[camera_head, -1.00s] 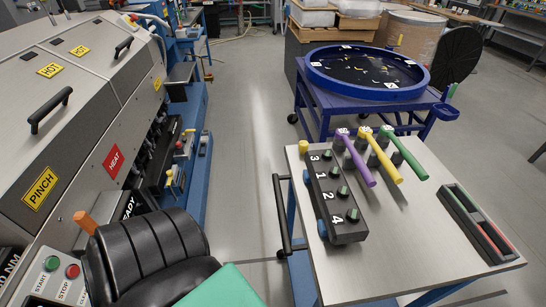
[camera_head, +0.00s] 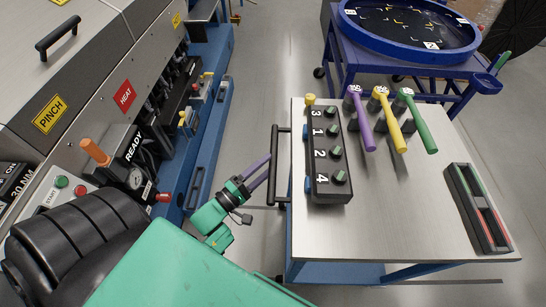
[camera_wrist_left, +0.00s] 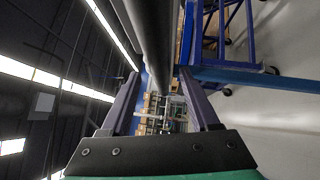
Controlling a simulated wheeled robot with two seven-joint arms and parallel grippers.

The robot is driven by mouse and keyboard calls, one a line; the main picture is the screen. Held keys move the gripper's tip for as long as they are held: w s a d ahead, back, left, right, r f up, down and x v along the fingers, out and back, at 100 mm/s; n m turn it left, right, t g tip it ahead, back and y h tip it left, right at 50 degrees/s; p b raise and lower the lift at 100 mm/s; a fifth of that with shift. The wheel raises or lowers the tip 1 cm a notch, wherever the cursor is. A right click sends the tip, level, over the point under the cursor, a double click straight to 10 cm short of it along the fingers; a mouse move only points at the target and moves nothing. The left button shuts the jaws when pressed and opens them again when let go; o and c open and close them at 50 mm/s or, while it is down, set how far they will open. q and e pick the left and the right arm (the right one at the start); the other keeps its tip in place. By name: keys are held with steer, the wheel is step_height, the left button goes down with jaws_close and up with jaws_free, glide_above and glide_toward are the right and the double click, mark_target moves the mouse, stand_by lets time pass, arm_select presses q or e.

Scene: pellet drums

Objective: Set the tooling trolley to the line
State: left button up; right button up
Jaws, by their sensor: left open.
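The tooling trolley (camera_head: 400,222) has a bare metal top on a blue frame and stands right of centre. Its black push handle (camera_head: 273,182) runs along its left side. My left gripper (camera_head: 265,170), with purple fingers on a green wrist, is open at the handle. In the left wrist view a thick grey bar (camera_wrist_left: 150,40), seemingly the handle, passes between the open fingers (camera_wrist_left: 159,78); whether they touch it I cannot tell. The line machine (camera_head: 120,75) with PINCH and HEAT labels stands at the left. My right gripper is out of view.
On the trolley lie a black block (camera_head: 322,188) with numbered knobs, purple, yellow (camera_head: 390,125) and green-handled tools, and a black case (camera_head: 478,207). A blue table with a round tray (camera_head: 405,30) stands behind. Grey floor (camera_head: 270,75) lies open between machine and trolley.

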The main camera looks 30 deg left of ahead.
mark_target(273, 161)
arm_select(q)
steer(key=x, duration=0.3)
steer(key=shift+w, duration=0.1)
jaws_close()
stand_by(1.3)
